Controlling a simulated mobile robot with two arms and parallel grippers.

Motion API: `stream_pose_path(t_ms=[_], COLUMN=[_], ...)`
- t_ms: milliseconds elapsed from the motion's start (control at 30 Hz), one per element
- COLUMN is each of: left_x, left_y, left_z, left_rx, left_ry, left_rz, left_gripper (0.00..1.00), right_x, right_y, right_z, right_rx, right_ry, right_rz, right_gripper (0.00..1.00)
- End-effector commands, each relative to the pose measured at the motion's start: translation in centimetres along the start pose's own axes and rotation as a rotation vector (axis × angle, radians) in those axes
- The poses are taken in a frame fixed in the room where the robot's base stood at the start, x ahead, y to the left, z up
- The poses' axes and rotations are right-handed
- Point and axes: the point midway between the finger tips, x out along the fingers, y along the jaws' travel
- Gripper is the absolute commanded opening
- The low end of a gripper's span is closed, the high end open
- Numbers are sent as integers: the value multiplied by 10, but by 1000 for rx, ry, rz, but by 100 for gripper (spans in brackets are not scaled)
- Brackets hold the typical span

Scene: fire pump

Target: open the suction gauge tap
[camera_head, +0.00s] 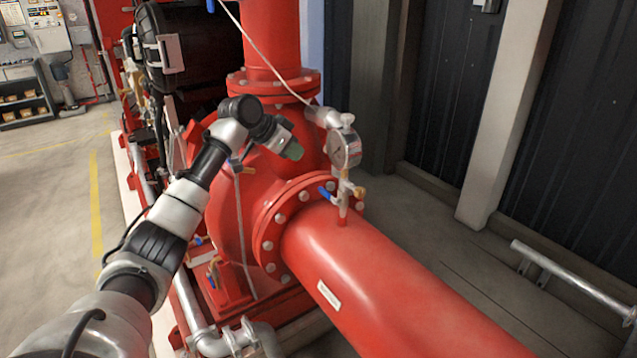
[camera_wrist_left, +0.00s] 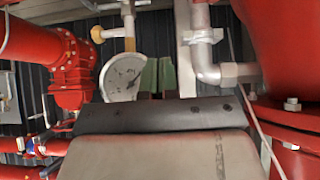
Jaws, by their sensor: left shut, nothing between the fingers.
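The suction gauge (camera_head: 345,148) is a round silver dial on a short stem above the red suction pipe (camera_head: 345,262). Below the dial, a small tap with a blue lever (camera_head: 325,193) sits on the stem, with brass fittings beside it. The lever slants up and to the left. My left gripper (camera_head: 292,150), with green fingertips, is shut and empty, to the left of the dial and above the lever, apart from both. In the wrist view, a white gauge face (camera_wrist_left: 122,78) shows just left of the shut green fingers (camera_wrist_left: 158,76). I cannot make out the tap lever there. My right gripper is out of view.
The red pump casing and flange (camera_head: 285,225) stand close behind and below my left gripper. A thin pale cable (camera_head: 258,48) hangs above it. Other small blue-handled taps (camera_head: 211,280) sit low on the left. Floor is free right of the pipe, before a metal rail (camera_head: 570,273).

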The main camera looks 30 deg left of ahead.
Motion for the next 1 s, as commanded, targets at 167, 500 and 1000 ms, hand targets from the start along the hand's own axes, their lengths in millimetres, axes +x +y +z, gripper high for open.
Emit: stream_pose_path(t_ms=[167,500,1000], left_x=[21,92,127], left_y=[1,1,0], left_z=[-1,-1,29], left_rx=[-2,-3,0], left_ry=[-1,-3,-1], left_rz=[4,4,0], left_gripper=[0,0,0], right_x=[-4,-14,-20], right_y=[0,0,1], right_z=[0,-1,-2], right_rx=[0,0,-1], right_ry=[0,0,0], right_rz=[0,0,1], right_gripper=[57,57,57])
